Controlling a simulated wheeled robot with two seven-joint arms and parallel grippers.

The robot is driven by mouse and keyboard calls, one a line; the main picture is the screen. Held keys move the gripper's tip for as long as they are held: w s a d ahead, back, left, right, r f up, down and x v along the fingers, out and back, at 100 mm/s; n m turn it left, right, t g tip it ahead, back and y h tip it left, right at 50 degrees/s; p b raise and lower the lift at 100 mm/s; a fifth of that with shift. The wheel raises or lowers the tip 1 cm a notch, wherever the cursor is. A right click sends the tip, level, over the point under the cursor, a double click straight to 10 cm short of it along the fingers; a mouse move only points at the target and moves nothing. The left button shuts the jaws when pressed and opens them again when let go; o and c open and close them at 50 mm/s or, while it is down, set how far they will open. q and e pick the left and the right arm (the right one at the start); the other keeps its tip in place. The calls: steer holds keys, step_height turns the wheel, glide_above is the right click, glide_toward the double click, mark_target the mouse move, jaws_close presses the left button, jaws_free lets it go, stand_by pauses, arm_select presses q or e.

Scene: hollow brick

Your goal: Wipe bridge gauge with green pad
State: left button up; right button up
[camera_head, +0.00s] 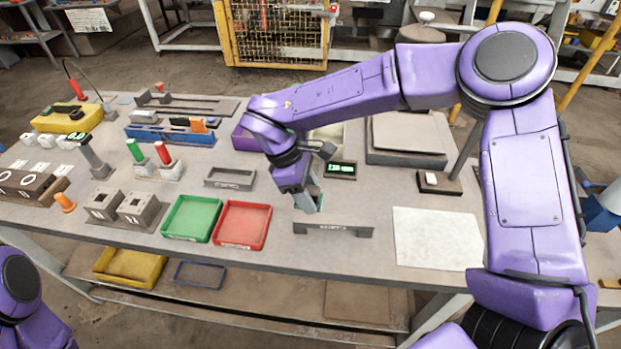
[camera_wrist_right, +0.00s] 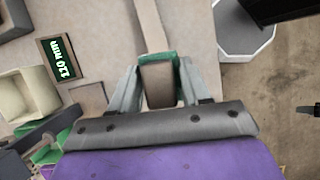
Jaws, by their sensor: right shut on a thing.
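The bridge gauge (camera_head: 333,230) is a low dark grey bar with a foot at each end, lying near the table's front edge. In the right wrist view a long grey-brown bar (camera_wrist_right: 149,24), apparently the gauge, runs up from the jaws. My right gripper (camera_head: 311,206) is over the gauge's left end, pointing down. It is shut on the green pad (camera_wrist_right: 174,60), which shows as a green edge around a brownish block between the fingers. Whether the pad touches the gauge I cannot tell. My left gripper is out of view; only part of that arm shows at lower left.
A red tray (camera_head: 243,247) and a green tray (camera_head: 164,222) lie left of the gauge. A white sheet (camera_head: 437,238) lies to its right. A small display (camera_head: 342,169) stands behind it, reading 120 mm in the wrist view. The table's front edge is close.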

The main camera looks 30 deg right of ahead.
steer(key=shift+w+r+p, duration=0.1)
steer(key=shift+r+p, duration=0.3)
steer(key=shift+r, duration=1.05)
steer(key=shift+f, duration=0.15)
